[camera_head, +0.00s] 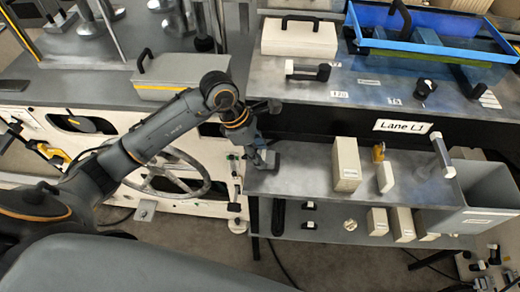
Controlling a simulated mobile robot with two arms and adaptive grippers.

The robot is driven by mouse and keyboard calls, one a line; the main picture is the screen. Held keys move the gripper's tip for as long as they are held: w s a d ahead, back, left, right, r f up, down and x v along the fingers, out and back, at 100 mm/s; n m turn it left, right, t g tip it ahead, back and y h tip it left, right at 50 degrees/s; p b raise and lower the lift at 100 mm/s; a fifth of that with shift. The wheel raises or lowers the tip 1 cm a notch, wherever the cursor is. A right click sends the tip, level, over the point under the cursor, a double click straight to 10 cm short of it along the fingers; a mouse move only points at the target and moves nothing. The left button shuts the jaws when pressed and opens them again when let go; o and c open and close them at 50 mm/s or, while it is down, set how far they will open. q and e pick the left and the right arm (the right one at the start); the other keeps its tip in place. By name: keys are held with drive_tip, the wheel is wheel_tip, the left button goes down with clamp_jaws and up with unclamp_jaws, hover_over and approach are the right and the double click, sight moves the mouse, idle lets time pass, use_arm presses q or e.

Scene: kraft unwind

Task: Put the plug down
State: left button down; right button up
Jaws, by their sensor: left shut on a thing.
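My left gripper (257,147) reaches in from the left, pointing down at the left end of the grey middle shelf (300,175). It is shut on a small dark grey piece, which I take to be the plug (266,160). The plug is at or just above the shelf surface near its left edge; I cannot tell whether it touches. The fingers partly hide it. My right gripper is not in view.
A tall beige box (346,164) and a smaller one with a brass-coloured piece (385,177) stand right of the gripper. A grey bin (485,195) is at the right. The upper bench (300,90) overhangs behind. Shelf space between gripper and tall box is clear.

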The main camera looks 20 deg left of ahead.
use_arm(q)
drive_tip(key=shift+f, duration=0.35)
drive_tip(key=shift+f, duration=0.15)
drive_tip(key=c, duration=1)
unclamp_jaws()
drive_tip(key=shift+o, duration=1.1)
